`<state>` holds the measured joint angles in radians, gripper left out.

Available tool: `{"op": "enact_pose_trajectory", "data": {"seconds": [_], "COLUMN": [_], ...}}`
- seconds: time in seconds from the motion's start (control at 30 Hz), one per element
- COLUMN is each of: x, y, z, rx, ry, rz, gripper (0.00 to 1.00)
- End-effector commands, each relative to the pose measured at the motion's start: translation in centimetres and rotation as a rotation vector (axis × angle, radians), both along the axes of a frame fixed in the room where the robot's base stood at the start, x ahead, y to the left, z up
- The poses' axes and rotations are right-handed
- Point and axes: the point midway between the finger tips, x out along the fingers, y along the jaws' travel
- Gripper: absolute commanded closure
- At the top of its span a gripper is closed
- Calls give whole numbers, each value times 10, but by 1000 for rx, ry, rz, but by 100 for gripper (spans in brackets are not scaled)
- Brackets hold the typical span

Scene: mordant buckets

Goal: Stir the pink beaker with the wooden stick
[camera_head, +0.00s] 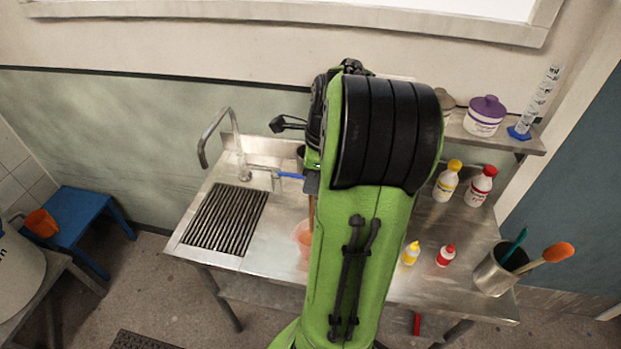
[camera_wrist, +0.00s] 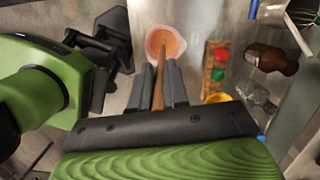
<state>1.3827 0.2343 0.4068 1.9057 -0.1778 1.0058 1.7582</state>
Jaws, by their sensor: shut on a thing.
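The pink beaker (camera_head: 302,240) stands on the steel counter, partly hidden behind my green arm. In the wrist view the beaker (camera_wrist: 154,36) has a pale pink rim and orange-pink contents. My gripper (camera_wrist: 160,78) is shut on the wooden stick (camera_wrist: 158,92), which lies between its two grey fingers. In the head view a short length of the stick (camera_head: 311,212) shows beside my arm, above the beaker. The stick's far end reaches the beaker's opening in the wrist view. I cannot tell how deep it goes.
A sink tap (camera_head: 238,165) and a drain grate (camera_head: 226,220) are to the left. Small yellow (camera_head: 411,253) and red-capped (camera_head: 446,255) bottles stand to the right. A metal pot (camera_head: 494,272) with utensils stands at the right front edge. A shelf (camera_head: 500,135) hangs above.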

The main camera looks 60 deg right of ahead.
Motion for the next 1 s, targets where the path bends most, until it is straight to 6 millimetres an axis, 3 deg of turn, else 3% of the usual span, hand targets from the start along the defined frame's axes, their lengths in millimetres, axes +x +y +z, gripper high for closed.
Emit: {"op": "enact_pose_trajectory", "data": {"seconds": [0.03,0.7,1.0], "x": [0,0,0], "y": [0,0,0], "z": [-11,-85,-94], "rx": [1,1,1], "ry": [1,0,-1], "rz": [0,0,0], "gripper": [100,100,100]}}
